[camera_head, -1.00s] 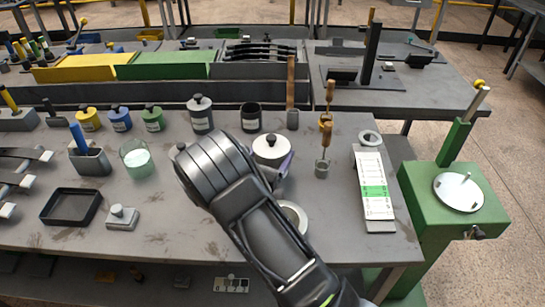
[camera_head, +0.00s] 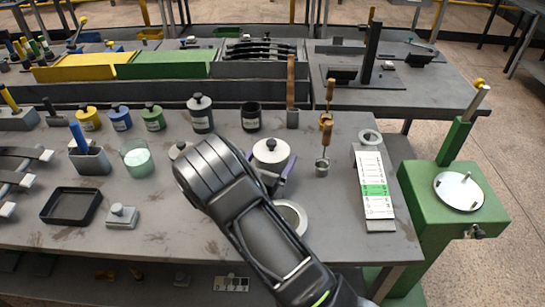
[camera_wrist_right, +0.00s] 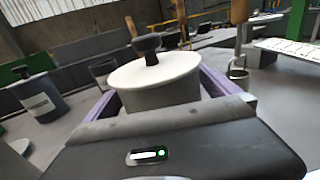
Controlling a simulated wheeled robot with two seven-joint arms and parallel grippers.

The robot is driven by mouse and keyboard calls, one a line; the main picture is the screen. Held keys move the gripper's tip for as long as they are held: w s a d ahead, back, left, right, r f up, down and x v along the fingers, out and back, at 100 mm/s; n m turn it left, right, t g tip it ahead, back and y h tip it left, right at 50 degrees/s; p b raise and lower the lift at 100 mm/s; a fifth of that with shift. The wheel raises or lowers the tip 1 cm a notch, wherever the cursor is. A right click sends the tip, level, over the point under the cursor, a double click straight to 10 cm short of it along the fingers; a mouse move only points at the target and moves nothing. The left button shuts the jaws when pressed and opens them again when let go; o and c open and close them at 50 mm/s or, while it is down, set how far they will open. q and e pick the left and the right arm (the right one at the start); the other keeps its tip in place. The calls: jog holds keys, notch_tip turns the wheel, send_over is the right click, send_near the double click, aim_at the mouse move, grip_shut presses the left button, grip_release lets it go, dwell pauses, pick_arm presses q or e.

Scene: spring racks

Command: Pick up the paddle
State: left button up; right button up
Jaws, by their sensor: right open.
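The likely paddle (camera_head: 291,78) is a flat wooden stick standing upright in a small grey holder (camera_head: 292,118) at the back of the near table. Its lower end is hidden in the holder. My right gripper (camera_head: 273,176) is open, its purple fingers on either side of a white lidded pot (camera_head: 271,152), well in front of the paddle. In the right wrist view the purple fingers flank the pot (camera_wrist_right: 155,82), and the gap shows no clear grip. The paddle (camera_wrist_right: 181,14) seems to show behind the pot there. My left gripper is out of view.
A black cup (camera_head: 250,117) and a grey lidded jar (camera_head: 201,114) stand left of the paddle. A white ring dish (camera_head: 291,216) lies near my arm.

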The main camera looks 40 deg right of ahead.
jog(key=shift+r, duration=0.2)
jog(key=shift+s+a+f, duration=0.15)
jog(key=shift+a, duration=0.15)
jog(key=b+v, duration=0.2)
jog(key=v, duration=0.8)
jog(key=shift+s+a+b, duration=0.1)
jog(key=shift+a+b, duration=0.05)
jog(key=shift+b, duration=0.15)
jog(key=shift+s+a, duration=0.3)
jog(key=shift+a, duration=0.1)
jog(key=shift+c, duration=0.2)
